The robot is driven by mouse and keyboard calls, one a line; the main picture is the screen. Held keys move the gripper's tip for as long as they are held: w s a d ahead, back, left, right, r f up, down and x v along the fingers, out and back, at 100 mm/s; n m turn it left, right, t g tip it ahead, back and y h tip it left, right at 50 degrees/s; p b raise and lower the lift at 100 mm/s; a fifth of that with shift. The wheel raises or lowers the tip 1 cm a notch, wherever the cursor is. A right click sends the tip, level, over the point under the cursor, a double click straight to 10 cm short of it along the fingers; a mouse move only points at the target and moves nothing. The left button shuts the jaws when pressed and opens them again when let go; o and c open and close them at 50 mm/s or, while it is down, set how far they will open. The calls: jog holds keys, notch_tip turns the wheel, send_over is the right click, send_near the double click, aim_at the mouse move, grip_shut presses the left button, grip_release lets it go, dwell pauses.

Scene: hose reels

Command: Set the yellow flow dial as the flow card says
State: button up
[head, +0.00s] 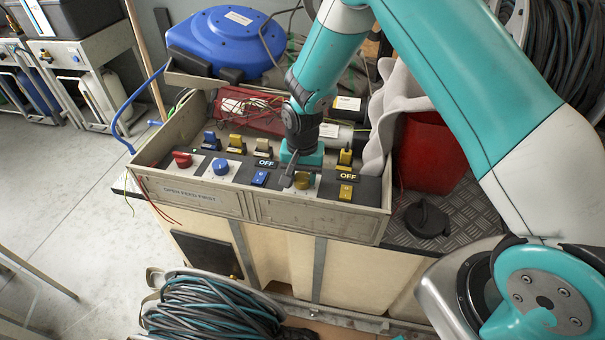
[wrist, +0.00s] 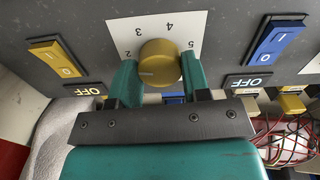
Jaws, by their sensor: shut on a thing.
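The yellow flow dial (wrist: 159,62) sits on a white scale plate (wrist: 122,34) in the wrist view. The numbers 2, 3, 4 and 5 show around it, upside down. My gripper (wrist: 158,75) is shut on the dial, one teal finger on each side. I cannot make out where the dial's pointer stands. In the head view the dial (head: 303,180) is at the right part of the control panel, with my gripper (head: 294,175) over it and partly hiding it. I cannot identify the flow card; no card text is readable.
Beside the dial are a yellow switch (wrist: 56,58) and a blue switch (wrist: 277,42), each with an OFF label. The panel (head: 195,195) also bears a red knob (head: 182,159) and a blue knob (head: 221,167).

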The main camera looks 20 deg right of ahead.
aim_at(302, 177)
dwell(0.3)
jog(key=o, duration=0.9)
jog(key=shift+o, duration=0.2)
jog(key=shift+r, duration=0.15)
notch_tip(302, 177, up, 17)
jog(key=shift+r, duration=0.1)
